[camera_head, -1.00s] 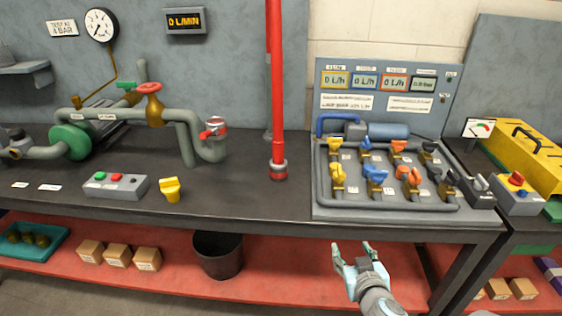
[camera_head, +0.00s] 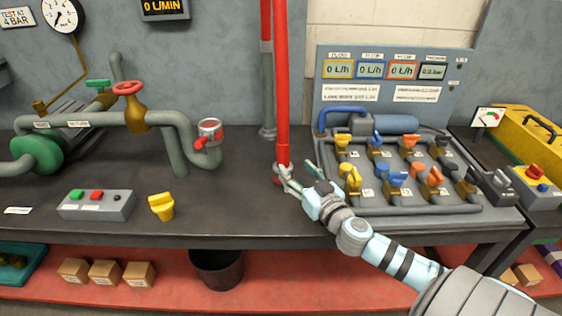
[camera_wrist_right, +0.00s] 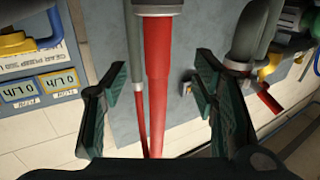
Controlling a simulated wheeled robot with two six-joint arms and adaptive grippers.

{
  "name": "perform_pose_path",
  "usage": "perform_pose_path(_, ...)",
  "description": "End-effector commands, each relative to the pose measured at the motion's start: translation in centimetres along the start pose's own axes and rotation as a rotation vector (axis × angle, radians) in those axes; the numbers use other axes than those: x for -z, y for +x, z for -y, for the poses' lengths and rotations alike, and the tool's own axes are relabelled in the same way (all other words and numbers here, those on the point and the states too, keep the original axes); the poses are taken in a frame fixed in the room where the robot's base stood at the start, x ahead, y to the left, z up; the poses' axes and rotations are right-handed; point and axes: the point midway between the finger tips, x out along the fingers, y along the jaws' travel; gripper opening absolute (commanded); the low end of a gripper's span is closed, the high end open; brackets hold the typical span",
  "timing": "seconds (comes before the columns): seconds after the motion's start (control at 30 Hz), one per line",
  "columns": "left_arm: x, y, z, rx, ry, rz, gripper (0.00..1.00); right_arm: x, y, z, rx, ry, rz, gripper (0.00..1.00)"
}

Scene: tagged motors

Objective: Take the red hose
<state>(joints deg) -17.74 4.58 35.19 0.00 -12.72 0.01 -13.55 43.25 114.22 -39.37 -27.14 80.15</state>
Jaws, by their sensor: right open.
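The red hose (camera_head: 281,90) hangs down from the top of the head view to a metal and red end near the bench top, now partly hidden by my right gripper. My right gripper (camera_head: 296,173) is open at the hose's lower end, reaching in from the right. In the right wrist view the red hose (camera_wrist_right: 158,85) runs between the two open dark fingers of the gripper (camera_wrist_right: 158,100), with a gap on each side. My left gripper is not in view.
A panel with several yellow, blue and orange valves (camera_head: 400,185) lies just right of the gripper. A black bin (camera_head: 217,269) stands below.

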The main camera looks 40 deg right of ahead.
Motion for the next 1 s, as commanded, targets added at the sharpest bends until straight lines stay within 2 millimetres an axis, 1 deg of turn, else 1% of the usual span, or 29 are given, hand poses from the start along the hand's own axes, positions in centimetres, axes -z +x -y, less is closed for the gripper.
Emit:
perform_pose_path(0.03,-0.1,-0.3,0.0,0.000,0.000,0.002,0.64,0.3,1.0,-0.1,-0.004,0.004,-0.003,0.54)
perform_pose_path(0.1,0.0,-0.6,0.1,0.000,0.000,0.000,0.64,0.3,2.2,-0.1,-0.004,0.004,-0.001,0.54)
perform_pose_path(0.27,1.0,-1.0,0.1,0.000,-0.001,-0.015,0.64,0.4,4.0,0.0,0.000,0.002,-0.001,0.54)
perform_pose_path(0.33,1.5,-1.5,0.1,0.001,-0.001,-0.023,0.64,0.8,5.0,-0.1,-0.001,0.004,-0.001,0.54)
perform_pose_path(0.43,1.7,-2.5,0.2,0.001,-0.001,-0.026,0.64,1.6,7.1,-0.2,-0.001,0.005,-0.002,0.54)
perform_pose_path(0.5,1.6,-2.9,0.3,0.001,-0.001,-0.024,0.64,1.4,8.3,-0.2,0.000,0.004,0.000,0.54)
perform_pose_path(0.6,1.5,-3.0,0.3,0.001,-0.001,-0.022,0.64,1.1,9.0,-0.1,0.002,0.001,0.000,0.54)
perform_pose_path(0.77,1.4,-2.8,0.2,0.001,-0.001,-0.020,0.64,0.9,9.0,-0.1,0.004,0.000,0.000,0.54)
perform_pose_path(1.0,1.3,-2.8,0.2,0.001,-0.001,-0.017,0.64,0.9,8.9,-0.1,0.004,0.000,0.000,0.15)
